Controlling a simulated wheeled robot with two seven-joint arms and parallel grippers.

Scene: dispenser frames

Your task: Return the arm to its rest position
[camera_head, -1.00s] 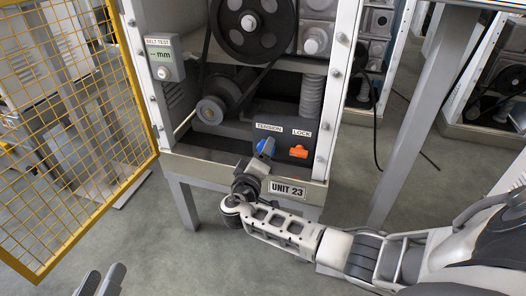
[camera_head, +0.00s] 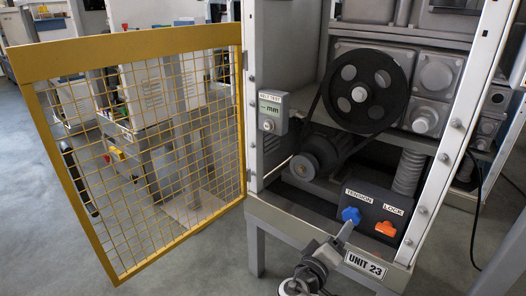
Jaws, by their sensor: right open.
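My right gripper (camera_head: 345,231) is at the bottom centre, in front of the open machine marked UNIT 23 (camera_head: 366,265). It is open, and its fingertips are just below and in front of the blue TENSION knob (camera_head: 350,214). I cannot tell whether they touch the knob. The orange LOCK knob (camera_head: 386,228) is to the right of it on the same dark box. Most of my right arm is below the picture edge. My left gripper is not in view.
A yellow mesh guard door (camera_head: 145,150) stands open at the left. Inside the machine are a black belt pulley (camera_head: 362,92) and a smaller pulley (camera_head: 304,166). The grey floor at lower left is clear.

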